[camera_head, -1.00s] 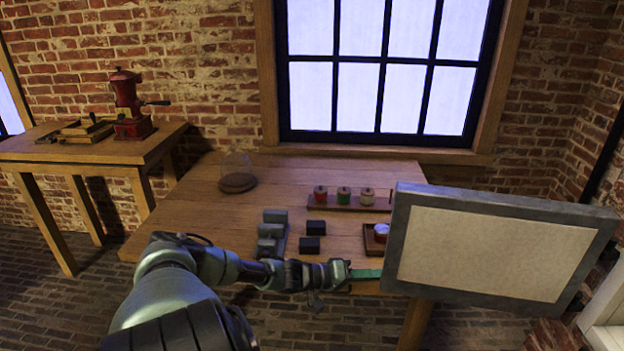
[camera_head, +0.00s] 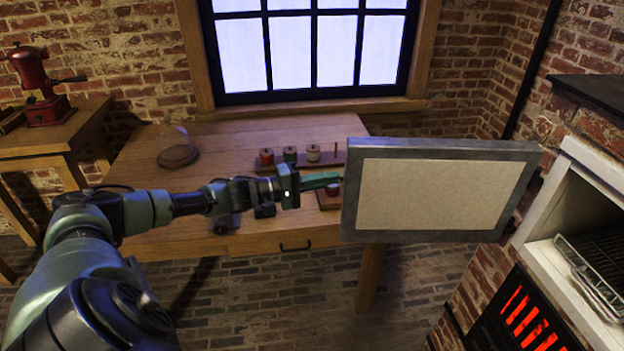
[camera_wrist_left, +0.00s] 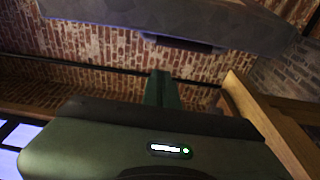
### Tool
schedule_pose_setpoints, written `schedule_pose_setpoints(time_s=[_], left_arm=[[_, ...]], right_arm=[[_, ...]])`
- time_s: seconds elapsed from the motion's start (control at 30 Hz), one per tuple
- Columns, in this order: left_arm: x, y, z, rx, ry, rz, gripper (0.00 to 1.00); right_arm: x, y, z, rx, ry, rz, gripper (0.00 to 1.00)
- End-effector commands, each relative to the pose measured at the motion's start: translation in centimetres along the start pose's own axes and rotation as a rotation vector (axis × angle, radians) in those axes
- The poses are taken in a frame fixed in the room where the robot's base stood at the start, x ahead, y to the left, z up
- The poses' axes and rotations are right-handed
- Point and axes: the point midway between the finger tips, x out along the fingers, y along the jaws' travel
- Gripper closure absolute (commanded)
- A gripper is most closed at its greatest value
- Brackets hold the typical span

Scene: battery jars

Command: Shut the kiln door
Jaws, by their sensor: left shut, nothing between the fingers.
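The kiln door (camera_head: 432,195) is a grey-framed slab with a cream inner panel, standing wide open to the left of the kiln. The kiln (camera_head: 560,215) is at the right, with its mouth open and a wire rack (camera_head: 598,262) inside. My left gripper (camera_head: 334,181) is shut and empty, its green fingers pointing right, close to the door's left edge. I cannot tell whether they touch it. In the left wrist view the shut fingers (camera_wrist_left: 162,90) point toward a grey slab (camera_wrist_left: 180,22), likely the door. My right gripper is not in view.
A wooden table (camera_head: 225,140) stands behind the door and my left arm. It holds a glass dome on a base (camera_head: 178,152), a rack of spools (camera_head: 290,155) and dark blocks. Red glowing slots (camera_head: 528,322) show under the kiln mouth. Floor between table and kiln is clear.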

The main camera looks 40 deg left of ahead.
Motion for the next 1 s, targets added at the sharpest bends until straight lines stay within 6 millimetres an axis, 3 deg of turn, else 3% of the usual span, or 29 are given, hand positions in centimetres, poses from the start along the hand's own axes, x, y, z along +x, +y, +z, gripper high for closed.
schedule_pose_setpoints(time_s=[0.1,0.5,1.0], left_arm=[[1.1,0.2,0.3,-0.002,-0.002,0.0,1.0],[-0.2,0.1,3.5,-0.002,-0.001,-0.002,1.0],[-0.2,0.0,4.0,-0.001,0.001,0.0,1.0]], right_arm=[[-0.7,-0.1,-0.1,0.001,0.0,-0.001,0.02],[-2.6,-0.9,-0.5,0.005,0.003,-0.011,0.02],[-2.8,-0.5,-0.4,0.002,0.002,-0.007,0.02]])
